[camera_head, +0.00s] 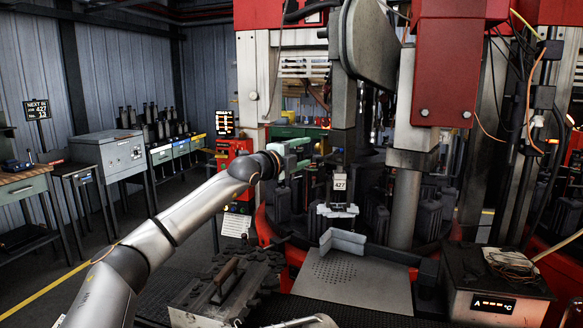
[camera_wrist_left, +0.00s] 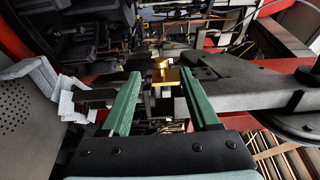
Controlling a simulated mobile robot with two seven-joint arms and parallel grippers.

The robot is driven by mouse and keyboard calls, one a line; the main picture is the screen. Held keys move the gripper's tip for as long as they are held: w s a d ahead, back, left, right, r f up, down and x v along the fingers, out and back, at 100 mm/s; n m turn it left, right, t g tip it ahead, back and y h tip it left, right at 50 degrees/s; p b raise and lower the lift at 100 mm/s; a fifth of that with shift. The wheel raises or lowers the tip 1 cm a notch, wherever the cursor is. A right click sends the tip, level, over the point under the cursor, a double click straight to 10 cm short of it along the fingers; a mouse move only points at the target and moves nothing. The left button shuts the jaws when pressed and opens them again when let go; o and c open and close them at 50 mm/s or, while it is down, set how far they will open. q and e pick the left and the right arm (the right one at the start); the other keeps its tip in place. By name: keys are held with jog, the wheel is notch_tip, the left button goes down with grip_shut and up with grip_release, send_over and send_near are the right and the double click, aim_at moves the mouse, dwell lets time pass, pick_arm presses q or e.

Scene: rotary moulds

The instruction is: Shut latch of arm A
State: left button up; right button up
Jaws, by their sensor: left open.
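My left gripper (camera_head: 302,153) reaches in from the left to the dark grey vertical arm (camera_head: 343,105) of the red machine. In the left wrist view the gripper (camera_wrist_left: 160,76) has its two green fingers apart. A small brass piece, which looks like the latch (camera_wrist_left: 165,76), shows between and just beyond the fingertips, nearer the right finger. I cannot tell whether a finger touches it. The machine's grey arm (camera_wrist_left: 240,92) runs off to the right in this view. In the head view I cannot make out the latch. My right gripper is out of view.
A mould marked 427 (camera_head: 340,182) stands below the grey arm. A perforated metal plate (camera_head: 350,278) with a pale grey angled block (camera_head: 342,242) lies in front. A control box reading A (camera_head: 495,303) stands at lower right. A thick grey column (camera_head: 405,200) is right of the mould.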

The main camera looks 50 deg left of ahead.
pick_arm(q)
jog(key=shift+s+d+b, duration=0.2)
jog(key=shift+s+b, duration=0.5)
jog(key=shift+s, duration=0.5)
jog(key=shift+s+d+b, duration=0.2)
jog(key=shift+s+b, duration=0.45)
jog(key=shift+s, duration=0.55)
